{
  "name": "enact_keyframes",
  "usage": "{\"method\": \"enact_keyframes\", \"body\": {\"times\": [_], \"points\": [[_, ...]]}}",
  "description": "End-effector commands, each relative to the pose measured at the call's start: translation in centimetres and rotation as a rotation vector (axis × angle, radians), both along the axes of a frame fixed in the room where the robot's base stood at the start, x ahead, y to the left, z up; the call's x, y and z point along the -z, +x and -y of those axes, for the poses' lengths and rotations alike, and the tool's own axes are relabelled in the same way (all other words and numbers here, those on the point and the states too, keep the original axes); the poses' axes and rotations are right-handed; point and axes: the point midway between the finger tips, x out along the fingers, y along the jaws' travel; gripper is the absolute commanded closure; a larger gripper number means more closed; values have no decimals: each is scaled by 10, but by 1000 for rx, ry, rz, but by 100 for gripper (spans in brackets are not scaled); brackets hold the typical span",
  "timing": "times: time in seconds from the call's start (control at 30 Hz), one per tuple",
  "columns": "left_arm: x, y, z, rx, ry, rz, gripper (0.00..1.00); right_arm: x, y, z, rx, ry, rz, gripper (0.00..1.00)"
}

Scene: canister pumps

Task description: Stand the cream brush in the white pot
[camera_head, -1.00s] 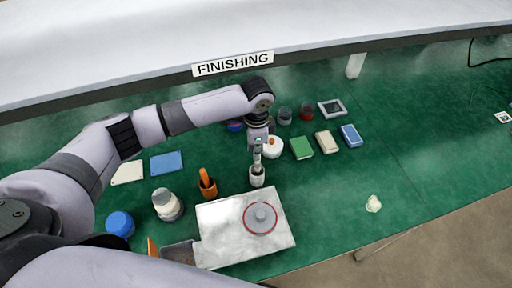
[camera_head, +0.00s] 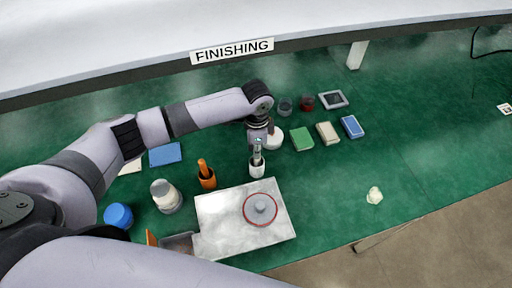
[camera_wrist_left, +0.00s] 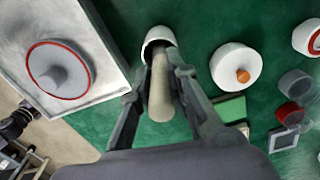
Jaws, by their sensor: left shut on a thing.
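The white pot (camera_head: 257,170) stands on the green bench just behind the white board, and its mouth shows in the left wrist view (camera_wrist_left: 159,35). My left gripper (camera_head: 257,143) is above it, shut on the cream brush (camera_wrist_left: 161,92). The brush points down between the two fingers, and its far end reaches the pot's mouth and appears to be inside it. How deep it goes, and whether it touches the bottom, is hidden. My right gripper is not in view.
An orange pot (camera_head: 207,180) with an orange handle stands left of the white pot. A white round container (camera_wrist_left: 236,67) is close on the other side. The white board (camera_head: 220,225) carries a grey, red-rimmed disc (camera_head: 261,208). The bench's right part is mostly clear.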

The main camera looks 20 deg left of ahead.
Motion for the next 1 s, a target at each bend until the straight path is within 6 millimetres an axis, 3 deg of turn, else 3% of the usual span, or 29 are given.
{"method": "enact_keyframes", "body": {"times": [0.03, 0.07, 0.4, 0.77, 1.0], "points": [[0, 0, 0, 0, 0, 0, 100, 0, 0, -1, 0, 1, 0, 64], [0, 0, 0, 0, 0, 0, 82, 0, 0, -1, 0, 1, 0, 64], [0, 0, 0, 0, 0, 0, 60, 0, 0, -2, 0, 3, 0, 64], [-5, 1, 0, -1, 0, 1, 60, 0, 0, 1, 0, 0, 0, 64], [-47, 1, 1, 1, -1, 4, 60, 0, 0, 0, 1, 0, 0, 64]]}}
